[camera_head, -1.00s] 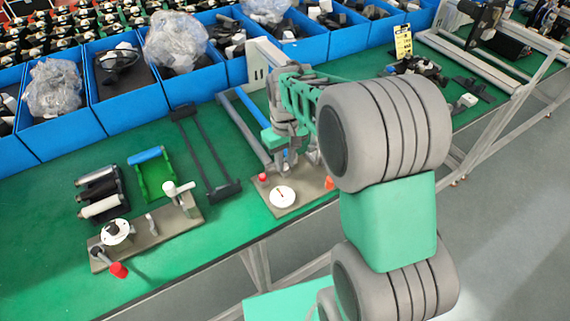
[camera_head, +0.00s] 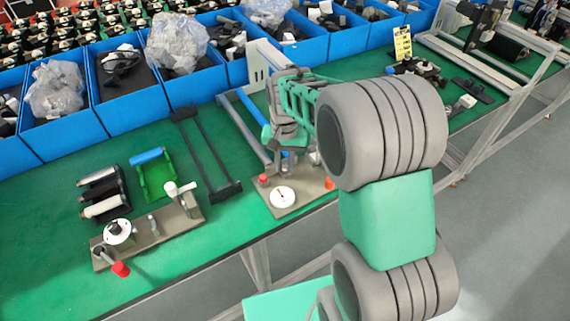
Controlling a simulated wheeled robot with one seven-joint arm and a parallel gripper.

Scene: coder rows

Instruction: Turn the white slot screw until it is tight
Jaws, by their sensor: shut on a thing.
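My gripper (camera_head: 283,166) points down over the back part of a small grey-brown plate (camera_head: 312,192) on the green bench. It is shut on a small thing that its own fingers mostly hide. A bit of blue shows between the fingers. I cannot make out the white slot screw clearly, nor its slot or how deep it sits. A round white dial (camera_head: 283,198) with a red mark lies on the plate, just in front of the fingers. A red knob (camera_head: 264,180) is left of the fingers and an orange-red one (camera_head: 329,183) is at the plate's right.
A second plate (camera_head: 170,230) with a white disc, a white-handled post and a red knob (camera_head: 121,269) lies at left. Behind it are black and white rollers (camera_head: 103,195), a green frame (camera_head: 158,178) and a black frame (camera_head: 205,150). Blue bins (camera_head: 62,135) line the back.

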